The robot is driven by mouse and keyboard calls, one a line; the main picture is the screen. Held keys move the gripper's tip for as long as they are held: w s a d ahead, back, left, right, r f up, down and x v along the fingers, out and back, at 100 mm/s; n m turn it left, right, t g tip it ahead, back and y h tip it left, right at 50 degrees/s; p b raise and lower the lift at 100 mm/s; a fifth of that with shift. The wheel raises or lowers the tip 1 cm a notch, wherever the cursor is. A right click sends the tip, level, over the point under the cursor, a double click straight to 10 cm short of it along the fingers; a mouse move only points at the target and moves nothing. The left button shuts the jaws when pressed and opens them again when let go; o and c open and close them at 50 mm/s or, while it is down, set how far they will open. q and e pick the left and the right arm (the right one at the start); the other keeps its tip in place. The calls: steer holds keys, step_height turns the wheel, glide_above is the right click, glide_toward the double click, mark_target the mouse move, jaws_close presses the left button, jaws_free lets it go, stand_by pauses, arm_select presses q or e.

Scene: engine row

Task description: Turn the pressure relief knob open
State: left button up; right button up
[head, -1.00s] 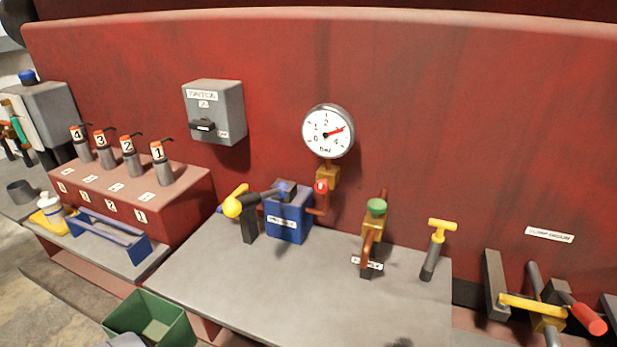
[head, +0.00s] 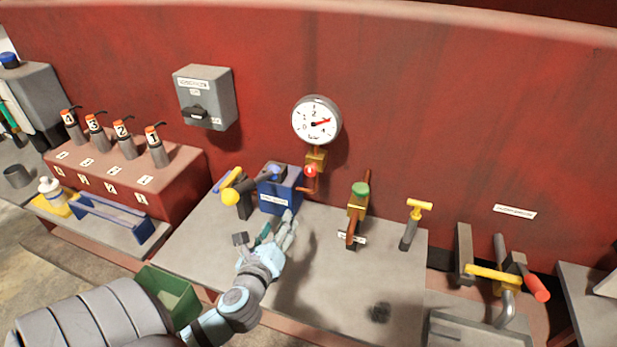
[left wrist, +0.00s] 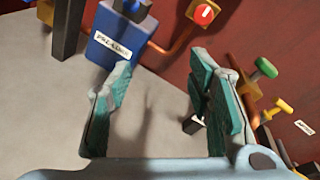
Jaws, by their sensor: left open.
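A small red round knob (head: 310,171) sits on the copper pipe below the pressure gauge, beside the blue box. It also shows in the left wrist view (left wrist: 204,13) near the top edge, with a white mark on its face. I take it as the relief knob; no label on it can be read. My left gripper (head: 268,230) is open and empty over the grey bench, in front of the blue box and lower left of the knob, apart from it. Its two teal-padded fingers (left wrist: 162,80) stand wide apart in the left wrist view. My right gripper is not seen.
The blue box (head: 280,190) and a yellow-ended lever (head: 231,196) stand left of the knob. The gauge (head: 317,120) is above. A green-knobbed valve (head: 360,190) and a yellow T-handle (head: 419,205) stand to the right. The bench front (head: 345,290) is largely clear.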

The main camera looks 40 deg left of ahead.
mark_target(310, 172)
arm_select(q)
steer(key=w+a+r+m+t, duration=0.1)
steer(key=w+m, duration=0.1)
steer(key=w, duration=0.3)
steer(key=w+a+r+m+t+h, duration=0.1)
steer(key=w+m, duration=0.2)
steer(key=w, duration=0.2)
steer(key=w+a+r+m, duration=0.1)
steer(key=w+r+m, duration=0.1)
steer(key=w, duration=0.4)
steer(key=shift+w+a+m+t, duration=0.1)
steer(key=shift+a+m+t, duration=0.1)
steer(key=shift+m+t, duration=0.2)
steer(key=shift+r, duration=0.1)
jaws_close()
